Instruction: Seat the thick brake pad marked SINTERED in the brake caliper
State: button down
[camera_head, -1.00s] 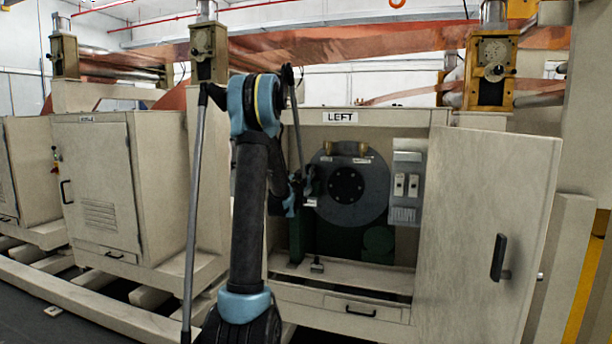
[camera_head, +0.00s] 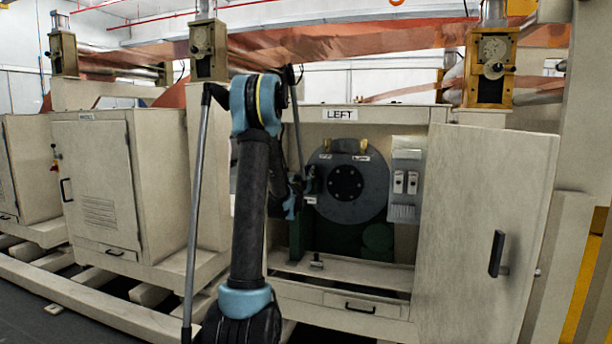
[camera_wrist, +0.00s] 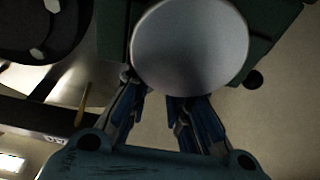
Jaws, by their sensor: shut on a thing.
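In the head view the grey brake disc (camera_head: 346,185) stands upright inside the open cabinet labelled LEFT. The caliper (camera_head: 345,147) sits at the disc's top, between brass-coloured parts, with small pale labels below. My gripper (camera_head: 306,188) is at the disc's left side, partly hidden by my arm. It is shut on a small piece with a pale face (camera_head: 311,200), likely a brake pad; its marking is unreadable. In the wrist view my gripper (camera_wrist: 163,105) has its fingers apart, just below a round grey face (camera_wrist: 190,47) in front of a green part. I cannot tell whether that face is held.
The cabinet door (camera_head: 485,235) stands open at the right. A switch panel (camera_head: 405,180) is right of the disc. A green cylinder (camera_head: 378,238) is low inside the cabinet. A ledge with a small dark knob (camera_head: 317,262) runs below the disc.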

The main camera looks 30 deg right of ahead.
jog(key=shift+a+f, duration=0.15)
jog(key=shift+f, duration=0.15)
jog(key=c, duration=1.4)
grip_release()
jog(key=shift+s, duration=0.1)
jog(key=v, duration=1.2)
jog(key=shift+r, duration=0.2)
